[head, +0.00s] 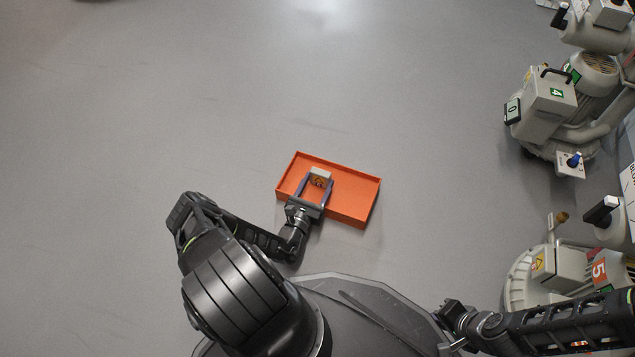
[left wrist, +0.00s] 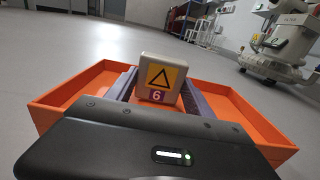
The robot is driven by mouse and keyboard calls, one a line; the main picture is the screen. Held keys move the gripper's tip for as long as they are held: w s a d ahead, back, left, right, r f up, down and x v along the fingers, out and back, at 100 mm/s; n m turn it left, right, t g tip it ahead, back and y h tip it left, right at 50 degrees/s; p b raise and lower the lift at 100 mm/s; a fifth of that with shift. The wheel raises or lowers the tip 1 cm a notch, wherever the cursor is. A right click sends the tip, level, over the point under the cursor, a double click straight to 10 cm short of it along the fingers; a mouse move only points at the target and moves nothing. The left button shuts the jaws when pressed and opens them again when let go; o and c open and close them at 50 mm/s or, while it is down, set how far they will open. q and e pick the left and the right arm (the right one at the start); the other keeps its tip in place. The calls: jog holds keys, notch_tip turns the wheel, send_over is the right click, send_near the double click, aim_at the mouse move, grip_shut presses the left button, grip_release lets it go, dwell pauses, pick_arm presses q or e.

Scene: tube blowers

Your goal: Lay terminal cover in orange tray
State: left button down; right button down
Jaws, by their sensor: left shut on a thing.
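The terminal cover (head: 320,174) is a small light grey box with an orange warning label. In the left wrist view the terminal cover (left wrist: 159,78) shows a black triangle on orange and a purple 6. My left gripper (head: 317,184) is shut on it, with one finger on each side. The orange tray (head: 352,205) is a shallow rectangle on the floor, and the cover is over its left part. The tray's orange walls (left wrist: 78,90) show on both sides of the fingers. I cannot tell whether the cover touches the tray floor. My right gripper (head: 452,330) is at the lower right, its jaws unclear.
My right arm is near the second. The grey floor (head: 150,110) is clear to the left and beyond the tray.

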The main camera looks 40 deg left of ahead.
aim_at(319, 179)
pick_arm(q)
jog(key=shift+c, duration=1.9)
grip_release()
jog(key=shift+f, duration=0.1)
jog(key=shift+r, duration=0.2)
jog(key=s, duration=0.1)
jog(key=p, duration=0.1)
jog(key=s+r, duration=0.1)
jog(key=shift+s+d+r+p, duration=0.1)
jog(key=shift+s+d+p, duration=0.25)
jog(key=p+v, duration=0.2)
jog(key=v, duration=0.6)
jog(key=shift+s+p, duration=0.1)
jog(key=shift+p, duration=0.25)
jog(key=shift+s+d, duration=0.15)
jog(key=shift+s, duration=0.35)
